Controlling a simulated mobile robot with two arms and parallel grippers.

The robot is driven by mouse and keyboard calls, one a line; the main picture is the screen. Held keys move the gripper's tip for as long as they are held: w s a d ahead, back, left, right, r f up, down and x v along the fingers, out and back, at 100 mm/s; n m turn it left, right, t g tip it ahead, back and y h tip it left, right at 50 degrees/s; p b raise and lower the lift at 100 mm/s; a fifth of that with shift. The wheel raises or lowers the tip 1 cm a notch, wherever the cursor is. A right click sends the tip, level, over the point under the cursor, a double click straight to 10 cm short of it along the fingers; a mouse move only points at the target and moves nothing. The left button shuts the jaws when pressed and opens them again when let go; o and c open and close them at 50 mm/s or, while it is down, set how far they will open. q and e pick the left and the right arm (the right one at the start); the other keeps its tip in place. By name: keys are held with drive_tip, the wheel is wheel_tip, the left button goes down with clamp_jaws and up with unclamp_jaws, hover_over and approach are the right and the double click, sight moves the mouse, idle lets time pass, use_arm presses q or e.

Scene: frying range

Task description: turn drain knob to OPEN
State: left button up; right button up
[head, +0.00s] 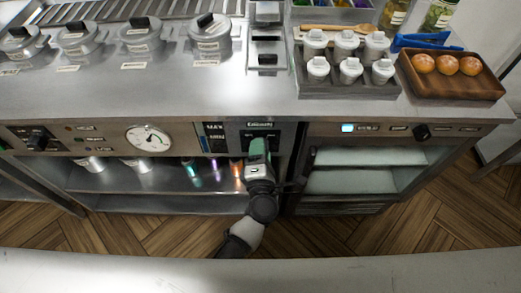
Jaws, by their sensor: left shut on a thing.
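My left gripper (258,152) reaches up from the bottom middle to the front panel of the counter. It is shut on what appears to be the drain knob, under a small dark label (260,125) on the panel. The gripper covers the knob, so its pointer and setting cannot be read. My right gripper is not in view.
A round white gauge (149,139) and a black knob (38,142) are to the left on the panel. Lidded pots (142,32) stand on the counter. White lidded cups, a wooden tray (452,88) of buns and blue tongs (425,41) are at right. Open shelves lie below.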

use_arm(q)
drive_tip(key=o, duration=0.9)
drive_tip(key=s+b, duration=0.1)
drive_tip(key=s, duration=1)
drive_tip(key=shift+f, duration=0.15)
drive_tip(key=shift+w, duration=0.1)
